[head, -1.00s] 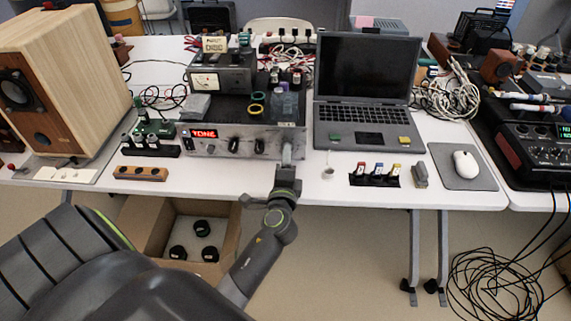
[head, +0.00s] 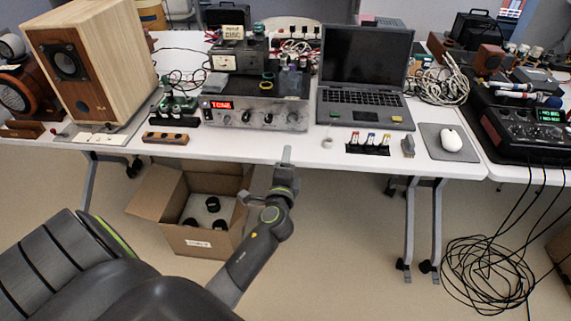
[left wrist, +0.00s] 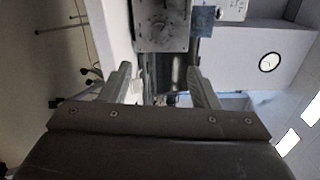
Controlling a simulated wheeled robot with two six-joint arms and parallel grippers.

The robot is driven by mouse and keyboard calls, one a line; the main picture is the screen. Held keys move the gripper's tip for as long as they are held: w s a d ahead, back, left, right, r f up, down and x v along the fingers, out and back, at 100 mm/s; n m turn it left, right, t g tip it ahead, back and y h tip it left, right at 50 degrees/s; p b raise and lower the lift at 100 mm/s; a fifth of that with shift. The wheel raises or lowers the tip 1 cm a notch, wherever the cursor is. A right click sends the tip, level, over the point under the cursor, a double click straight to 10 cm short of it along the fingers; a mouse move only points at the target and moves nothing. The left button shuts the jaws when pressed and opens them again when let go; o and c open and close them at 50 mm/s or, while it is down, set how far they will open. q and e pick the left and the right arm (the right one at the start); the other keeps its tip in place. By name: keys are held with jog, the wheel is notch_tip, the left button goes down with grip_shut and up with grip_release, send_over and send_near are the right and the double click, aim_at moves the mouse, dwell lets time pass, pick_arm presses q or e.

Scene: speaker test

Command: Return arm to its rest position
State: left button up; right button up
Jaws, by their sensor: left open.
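My left arm reaches in from the lower left in the head view. Its dark grey left gripper (head: 267,176) is open and empty, in front of the table's front edge. It is apart from the grey device (head: 255,116) with knobs and a red display that reads like "TONE". In the left wrist view, the two fingers of the gripper (left wrist: 160,85) stand apart with nothing held between them. The device's knobbed panel (left wrist: 160,32) shows sideways beyond the fingers. My right gripper is not in view.
The white table (head: 235,148) holds a wooden speaker (head: 110,60), a laptop (head: 362,60), a mouse (head: 451,139) and a mixer (head: 525,130). An open cardboard box (head: 160,196) stands on the floor below. Loose black cables (head: 485,268) lie at lower right.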

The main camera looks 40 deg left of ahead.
pick_arm(q)
jog(key=s+f+n+g+h+p, duration=0.1)
jog(key=s+f+n+g+h, duration=0.3)
jog(key=f, duration=0.6)
jog(key=s+d+f+m+g+y+p, duration=0.1)
jog(key=s+f, duration=0.5)
jog(key=f, duration=0.4)
jog(key=s+f+n+g+h+p, duration=0.1)
jog(key=s+f+n+g+h, duration=0.3)
jog(key=f, duration=0.6)
jog(key=s+d+f+n+g+p, duration=0.1)
jog(key=s+f, duration=0.3)
jog(key=s, duration=0.7)
jog(key=s+d+f+n+g, duration=0.1)
jog(key=s+f, duration=0.4)
jog(key=s, duration=0.6)
jog(key=s+d+f+n+g+p, duration=0.1)
jog(key=s+f+n+g, duration=0.2)
jog(key=s, duration=0.8)
jog(key=shift+d+f+n+g+p, duration=0.3)
jog(key=shift+f+n, duration=0.4)
jog(key=shift+n, duration=0.4)
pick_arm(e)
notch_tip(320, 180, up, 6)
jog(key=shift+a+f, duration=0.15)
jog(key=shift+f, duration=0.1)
pick_arm(q)
jog(key=shift+s, duration=0.1)
